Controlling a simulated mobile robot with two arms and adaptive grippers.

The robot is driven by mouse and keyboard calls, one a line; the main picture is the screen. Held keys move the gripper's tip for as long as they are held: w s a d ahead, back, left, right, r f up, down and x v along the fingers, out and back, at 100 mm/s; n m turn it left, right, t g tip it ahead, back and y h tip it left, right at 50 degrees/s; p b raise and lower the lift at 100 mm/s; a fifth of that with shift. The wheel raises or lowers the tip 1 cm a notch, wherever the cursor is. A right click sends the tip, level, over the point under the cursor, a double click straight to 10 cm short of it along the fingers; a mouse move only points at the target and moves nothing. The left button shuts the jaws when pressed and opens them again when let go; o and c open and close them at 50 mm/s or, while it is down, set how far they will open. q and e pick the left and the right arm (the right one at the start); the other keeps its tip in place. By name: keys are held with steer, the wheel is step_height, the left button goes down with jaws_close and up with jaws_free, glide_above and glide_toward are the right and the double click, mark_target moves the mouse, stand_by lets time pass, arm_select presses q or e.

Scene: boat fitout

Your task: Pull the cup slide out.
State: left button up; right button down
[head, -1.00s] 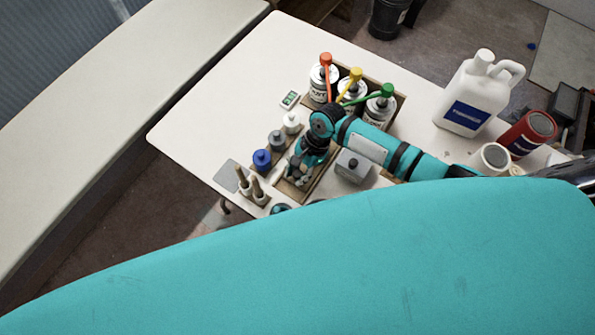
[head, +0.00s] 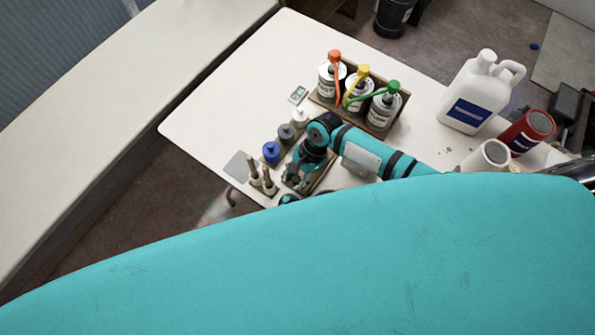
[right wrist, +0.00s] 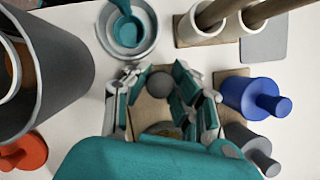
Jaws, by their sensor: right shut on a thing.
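The cup slide appears to be the narrow wooden piece (head: 322,178) on the white table, partly hidden under my right arm. In the right wrist view its pale wood (right wrist: 147,112) lies under the fingers, with a round grey knob (right wrist: 160,84) at its far end. My right gripper (head: 294,179) is low over the slide's near end. In the right wrist view the gripper (right wrist: 160,92) has its fingers on both sides of the knob, shut on it. A rounded brownish thing shows partly behind the teal gripper body. My left gripper is not in view.
Wooden-handled brushes (head: 262,178) and a bowl with a teal ladle (right wrist: 128,30) are near the table edge. A pump-bottle crate (head: 322,100) stands behind; a white jug (head: 474,92) stands right.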

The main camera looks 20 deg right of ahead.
steer(key=shift+w, duration=0.1)
steer(key=c, duration=1.1)
jaws_free()
steer(key=shift+d, duration=0.2)
steer(key=shift+a, duration=0.1)
steer(key=v, duration=1.2)
